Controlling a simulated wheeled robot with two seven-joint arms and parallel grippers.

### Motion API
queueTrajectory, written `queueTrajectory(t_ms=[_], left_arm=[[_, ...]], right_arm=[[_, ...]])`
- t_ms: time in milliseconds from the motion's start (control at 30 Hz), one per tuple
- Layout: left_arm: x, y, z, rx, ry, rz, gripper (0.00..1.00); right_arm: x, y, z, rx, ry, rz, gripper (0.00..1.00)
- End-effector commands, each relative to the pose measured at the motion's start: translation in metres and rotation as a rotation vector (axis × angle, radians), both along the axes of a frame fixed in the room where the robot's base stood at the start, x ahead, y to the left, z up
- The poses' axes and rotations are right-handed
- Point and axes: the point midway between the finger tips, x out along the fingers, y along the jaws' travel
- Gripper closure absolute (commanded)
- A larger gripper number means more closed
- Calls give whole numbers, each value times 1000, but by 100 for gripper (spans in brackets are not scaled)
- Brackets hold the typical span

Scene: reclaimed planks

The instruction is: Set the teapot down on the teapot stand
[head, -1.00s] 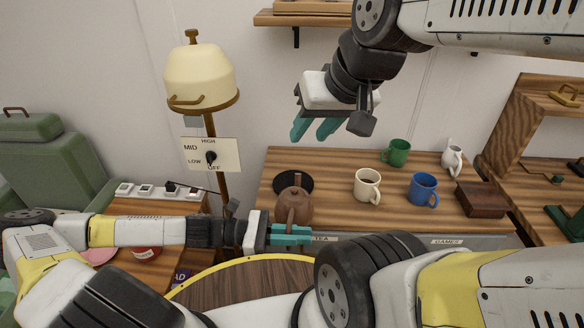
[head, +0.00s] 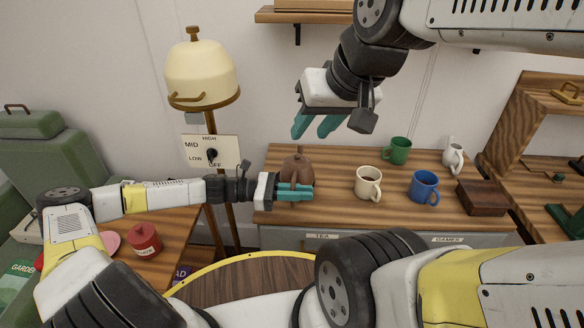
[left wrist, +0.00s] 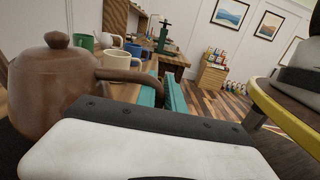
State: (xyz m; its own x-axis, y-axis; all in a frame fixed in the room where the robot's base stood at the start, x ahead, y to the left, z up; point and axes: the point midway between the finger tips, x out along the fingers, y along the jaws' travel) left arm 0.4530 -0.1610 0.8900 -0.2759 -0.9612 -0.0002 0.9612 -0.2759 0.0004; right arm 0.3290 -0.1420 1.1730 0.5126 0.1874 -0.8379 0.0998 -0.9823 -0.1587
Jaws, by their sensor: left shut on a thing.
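The brown teapot (head: 298,165) is over the left part of the wooden counter, upright, with its lid on. My left gripper (head: 295,192) is shut on its handle, in front of the body. In the left wrist view the teapot (left wrist: 62,85) fills the left side, and its handle runs right to my teal fingers (left wrist: 168,95). The dark round stand is hidden behind the teapot and gripper in the head view. I cannot tell whether the teapot's base touches it. My right gripper (head: 316,125) hangs open and empty above the counter.
Right of the teapot stand a cream mug (head: 368,184), a blue mug (head: 424,188), a green mug (head: 397,151), a white jug (head: 453,157) and a dark wooden box (head: 483,198). The counter between teapot and cream mug is clear.

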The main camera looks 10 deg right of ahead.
Motion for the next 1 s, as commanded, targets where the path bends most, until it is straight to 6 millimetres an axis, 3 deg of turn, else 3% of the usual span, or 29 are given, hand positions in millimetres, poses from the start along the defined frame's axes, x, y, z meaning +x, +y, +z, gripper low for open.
queueTrajectory(t_ms=[167,367,700,733,833,1000], left_arm=[[12,-4,1,-3,-2,-1,100],[43,-13,1,-3,-2,-1,100],[43,-12,-10,-2,0,-1,100],[42,-12,-11,1,2,0,84],[42,-12,-11,1,2,0,65],[42,-12,-11,0,1,0,65]], right_arm=[[0,0,0,0,0,0,64],[0,0,0,0,0,0,64],[0,0,0,0,0,0,64],[0,0,0,0,0,0,64],[0,0,0,0,0,0,64],[0,0,0,0,0,0,64]])
